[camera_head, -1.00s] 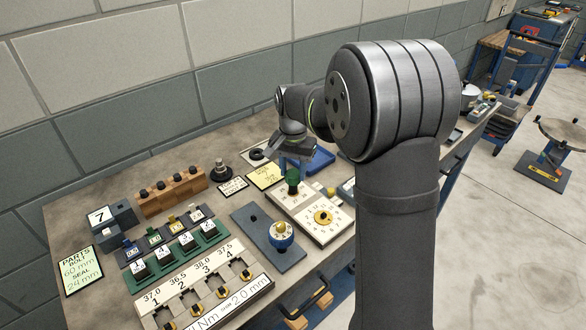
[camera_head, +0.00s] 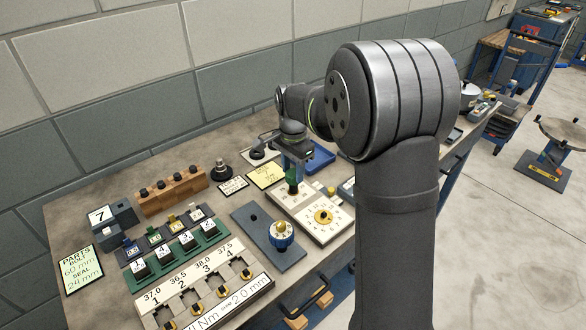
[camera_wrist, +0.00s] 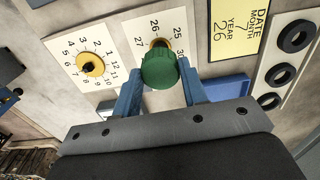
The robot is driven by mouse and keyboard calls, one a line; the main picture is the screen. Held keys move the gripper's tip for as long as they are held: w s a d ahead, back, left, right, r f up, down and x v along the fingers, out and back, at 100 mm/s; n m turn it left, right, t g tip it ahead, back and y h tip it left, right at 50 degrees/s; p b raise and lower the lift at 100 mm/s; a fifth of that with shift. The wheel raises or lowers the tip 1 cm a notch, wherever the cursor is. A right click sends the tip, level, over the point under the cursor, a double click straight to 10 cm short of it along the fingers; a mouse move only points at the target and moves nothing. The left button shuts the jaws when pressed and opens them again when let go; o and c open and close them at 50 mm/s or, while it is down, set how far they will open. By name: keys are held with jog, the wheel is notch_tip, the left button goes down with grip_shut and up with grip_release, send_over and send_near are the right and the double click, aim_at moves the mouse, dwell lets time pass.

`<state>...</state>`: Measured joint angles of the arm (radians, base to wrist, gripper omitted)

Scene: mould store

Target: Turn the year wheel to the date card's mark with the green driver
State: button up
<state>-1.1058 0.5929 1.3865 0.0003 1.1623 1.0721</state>
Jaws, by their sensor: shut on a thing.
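The green driver (camera_wrist: 159,70) stands over the year wheel (camera_wrist: 158,43), whose brass-coloured edge shows behind it; its lower end is hidden. In the head view, the driver (camera_head: 292,183) is below my gripper (camera_head: 293,168). In the wrist view, my gripper's blue fingers (camera_wrist: 161,88) are shut on the driver, one on each side. The year plate (camera_wrist: 135,29) shows 25, 26 and 27 around the wheel; the wheel's pointer is hidden. The yellow date card (camera_wrist: 236,30) reads month 7, year 26; it also lies behind the plates in the head view (camera_head: 264,177).
The month plate (camera_wrist: 72,48) with its yellow dial (camera_wrist: 90,64) lies beside the year plate. A blue tray (camera_wrist: 225,88) and black rings (camera_wrist: 283,74) are on the other side. A blue-and-yellow knob (camera_head: 281,234) stands on a dark plate at the front.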

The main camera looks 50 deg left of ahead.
jog(key=shift+m, duration=1.3)
jog(key=shift+m, duration=2)
jog(key=m, duration=0.3)
jog(key=shift+m, duration=0.5)
jog(key=shift+a, duration=0.1)
